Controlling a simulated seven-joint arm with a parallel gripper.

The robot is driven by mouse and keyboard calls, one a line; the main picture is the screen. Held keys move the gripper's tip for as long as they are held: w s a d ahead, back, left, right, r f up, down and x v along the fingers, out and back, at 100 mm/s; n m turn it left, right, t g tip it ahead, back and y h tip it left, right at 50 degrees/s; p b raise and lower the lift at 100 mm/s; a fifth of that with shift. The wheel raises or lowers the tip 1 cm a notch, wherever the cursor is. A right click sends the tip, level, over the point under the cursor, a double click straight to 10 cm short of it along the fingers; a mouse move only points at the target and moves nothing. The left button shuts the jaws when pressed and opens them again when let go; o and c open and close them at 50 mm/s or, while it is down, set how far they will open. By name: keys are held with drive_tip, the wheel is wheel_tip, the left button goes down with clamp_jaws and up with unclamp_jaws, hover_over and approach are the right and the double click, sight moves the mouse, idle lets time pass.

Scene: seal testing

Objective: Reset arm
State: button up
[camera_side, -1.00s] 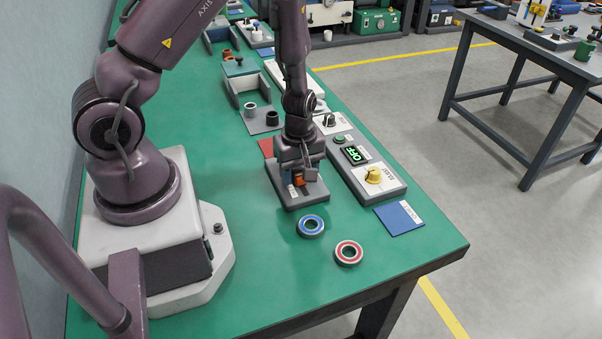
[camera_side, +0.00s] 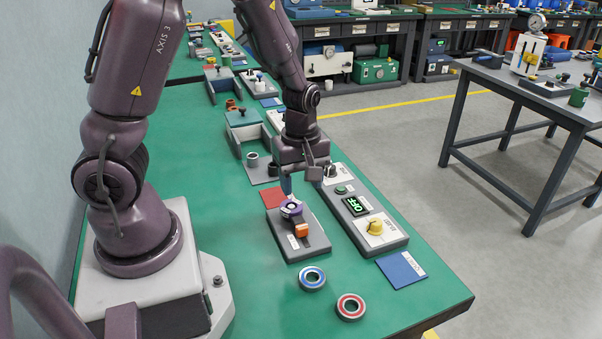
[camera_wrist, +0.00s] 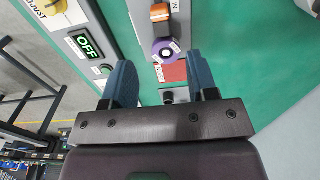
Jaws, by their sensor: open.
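My gripper (camera_side: 300,178) hangs above the green bench, over the far end of a small grey fixture (camera_side: 291,252). Its two blue fingers are apart and empty in the wrist view (camera_wrist: 161,65). The fixture carries a purple round part (camera_side: 291,209) and an orange block (camera_side: 301,230). In the wrist view the purple part (camera_wrist: 165,50) and the orange block (camera_wrist: 160,13) show beyond the fingers, clear of them.
A control box with a lit OFF display (camera_side: 356,206) and a yellow knob (camera_side: 375,226) stands to the right. A blue-faced ring (camera_side: 312,278) and a red-faced ring (camera_side: 350,306) lie in front. A red pad (camera_side: 273,198) and blue pad (camera_side: 401,270) lie flat.

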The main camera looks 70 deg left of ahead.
drive_tip(key=shift+r, duration=0.8)
drive_tip(key=s+d+r+m+t, duration=0.2)
drive_tip(key=s+d+r+m, duration=0.2)
drive_tip(key=r+m, duration=0.5)
drive_tip(key=s+d+r+m+t, duration=0.3)
drive_tip(key=s+d+r+m, duration=0.1)
drive_tip(key=r+m, duration=0.5)
drive_tip(key=shift+s+r+t, duration=0.3)
drive_tip(key=shift+s+r, duration=0.4)
idle(1.8)
